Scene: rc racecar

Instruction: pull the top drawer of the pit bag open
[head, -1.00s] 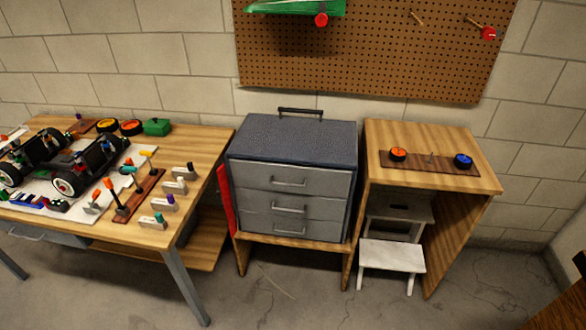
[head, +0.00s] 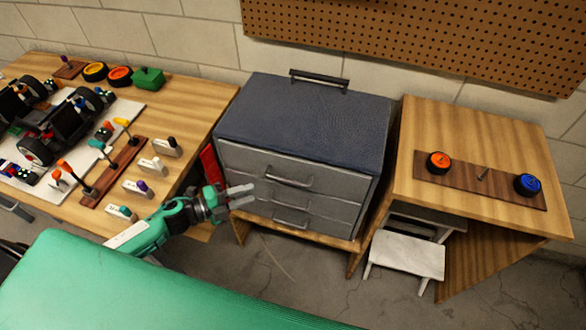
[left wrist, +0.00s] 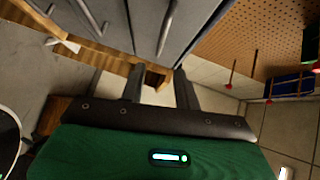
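The pit bag (head: 300,115) is a dark blue case with a top handle and grey drawers in its front. The top drawer (head: 340,185) is shut, its face flush with the front. Its bar handle (head: 289,178) is bare; it also shows in the left wrist view (left wrist: 167,28). My left gripper (head: 240,195) is in front of the bag's left part, left of the handle and apart from it. In the left wrist view its fingers (left wrist: 158,80) are spread with nothing between them. My right gripper is not in view.
The workbench (head: 195,92) with a car chassis (head: 60,130) and tools stands left. A red panel (head: 209,170) is beside the bag. A wooden table (head: 460,135) with orange and blue wheels and a white stool (head: 405,257) stand right. Floor before the bag is clear.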

